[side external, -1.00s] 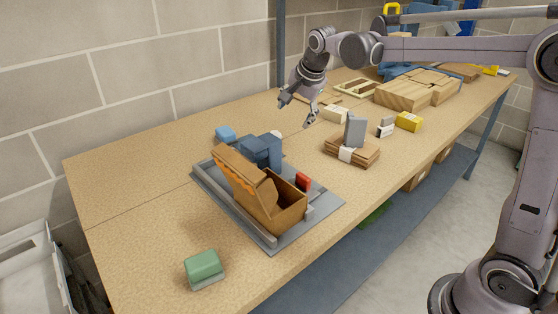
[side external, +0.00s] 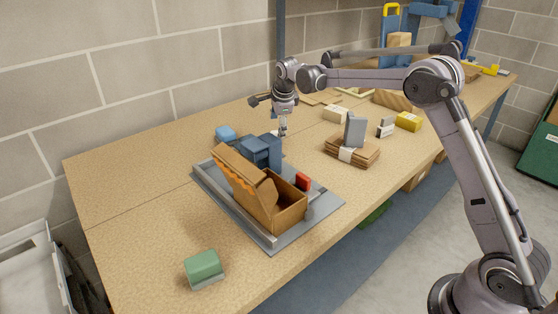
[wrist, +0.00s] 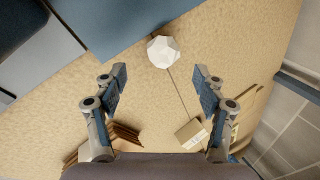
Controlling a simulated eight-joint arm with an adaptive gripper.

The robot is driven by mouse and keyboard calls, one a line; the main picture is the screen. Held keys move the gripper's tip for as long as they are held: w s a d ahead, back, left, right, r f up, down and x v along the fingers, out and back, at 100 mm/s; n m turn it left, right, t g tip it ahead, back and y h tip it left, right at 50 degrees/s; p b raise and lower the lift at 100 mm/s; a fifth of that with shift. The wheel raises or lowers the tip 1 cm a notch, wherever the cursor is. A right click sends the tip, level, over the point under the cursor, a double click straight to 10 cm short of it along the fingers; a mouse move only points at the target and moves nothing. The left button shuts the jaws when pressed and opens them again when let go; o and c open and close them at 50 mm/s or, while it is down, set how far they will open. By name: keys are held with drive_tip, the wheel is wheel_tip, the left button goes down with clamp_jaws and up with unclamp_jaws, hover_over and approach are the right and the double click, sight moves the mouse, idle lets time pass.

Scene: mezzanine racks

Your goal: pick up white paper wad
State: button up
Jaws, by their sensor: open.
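The white paper wad (wrist: 163,51) is a faceted white lump on the tan tabletop in the wrist view. It lies beyond my fingertips, roughly centred between the two fingers. My gripper (wrist: 162,78) is open and empty, with its fingers spread wide. In the side view my gripper (side external: 283,133) points down above the table, just behind the blue block of the machine. There the wad is mostly hidden by my gripper and the block, and I cannot make it out clearly.
A blue block (side external: 262,150) and an open cardboard box (side external: 273,207) stand on a grey base plate (side external: 325,211) close by. Brown pads with a grey block (side external: 355,130) lie to the right. A small blue item (side external: 225,133) is at left.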

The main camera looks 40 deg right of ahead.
sight(276, 132)
drive_tip(key=shift+w+x, duration=0.2)
drive_tip(key=shift+x, duration=2.7)
drive_tip(key=shift+r, duration=0.1)
drive_tip(key=c, duration=0.9)
